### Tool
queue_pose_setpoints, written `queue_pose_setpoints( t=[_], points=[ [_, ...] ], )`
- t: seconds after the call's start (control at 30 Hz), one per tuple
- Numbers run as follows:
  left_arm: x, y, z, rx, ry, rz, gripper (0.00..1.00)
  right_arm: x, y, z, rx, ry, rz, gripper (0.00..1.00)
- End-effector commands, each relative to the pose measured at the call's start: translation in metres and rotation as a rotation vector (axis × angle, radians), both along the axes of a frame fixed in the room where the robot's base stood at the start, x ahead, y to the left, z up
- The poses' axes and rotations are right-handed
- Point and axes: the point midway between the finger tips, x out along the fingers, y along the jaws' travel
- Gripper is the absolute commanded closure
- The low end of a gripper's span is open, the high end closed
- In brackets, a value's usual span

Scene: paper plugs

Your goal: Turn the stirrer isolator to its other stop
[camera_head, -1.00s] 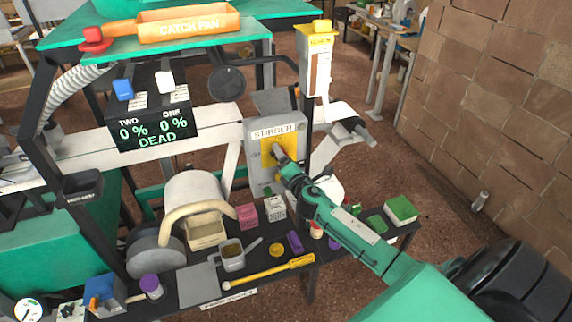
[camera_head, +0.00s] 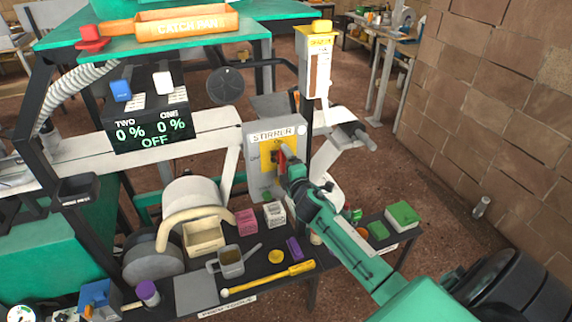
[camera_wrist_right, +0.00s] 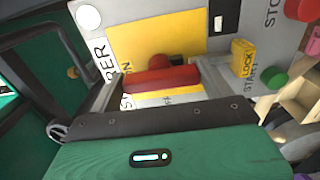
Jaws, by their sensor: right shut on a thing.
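The stirrer isolator is a grey box (camera_head: 258,183) labelled STIRRER, with a yellow plate (camera_head: 266,152) and a red handle (camera_head: 283,152). In the head view the handle looks roughly upright. In the right wrist view the red handle (camera_wrist_right: 150,82) lies across between the fingers, in front of the yellow plate (camera_wrist_right: 140,38). My right gripper (camera_head: 285,160) is at the front of the box, shut on the handle; its fingers show in the right wrist view (camera_wrist_right: 158,85). My left gripper is not in view.
A display (camera_head: 152,125) reads TWO 0 %, ONE 0 % and OFF. In the right wrist view a yellow LOCK tag (camera_wrist_right: 243,58), a green START button (camera_wrist_right: 270,77) and a red STOP button (camera_wrist_right: 303,8) are beside the handle. A cluttered dark bench (camera_head: 330,248) runs below.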

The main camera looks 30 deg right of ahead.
Motion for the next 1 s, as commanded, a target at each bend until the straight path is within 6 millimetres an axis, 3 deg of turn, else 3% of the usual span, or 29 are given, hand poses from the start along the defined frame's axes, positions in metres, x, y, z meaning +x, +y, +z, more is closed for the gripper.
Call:
queue_pose_setpoints(
  t=[0.37,0.4,0.5,0.77,1.0],
  points=[
    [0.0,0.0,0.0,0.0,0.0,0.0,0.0,0.0,0.0,-0.002,0.009,0.001,-0.001,0.41],
    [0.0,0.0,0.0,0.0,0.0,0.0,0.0,0.0,0.0,-0.002,0.009,0.001,-0.001,0.16],
    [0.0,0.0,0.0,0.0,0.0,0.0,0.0,0.0,0.0,-0.001,0.008,0.001,0.0,0.0],
    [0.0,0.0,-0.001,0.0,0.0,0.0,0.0,-0.002,0.0,-0.001,0.006,0.001,0.0,0.0],
    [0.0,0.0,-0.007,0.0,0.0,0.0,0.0,-0.029,0.007,-0.003,0.004,0.001,0.001,0.0]
  ],
)
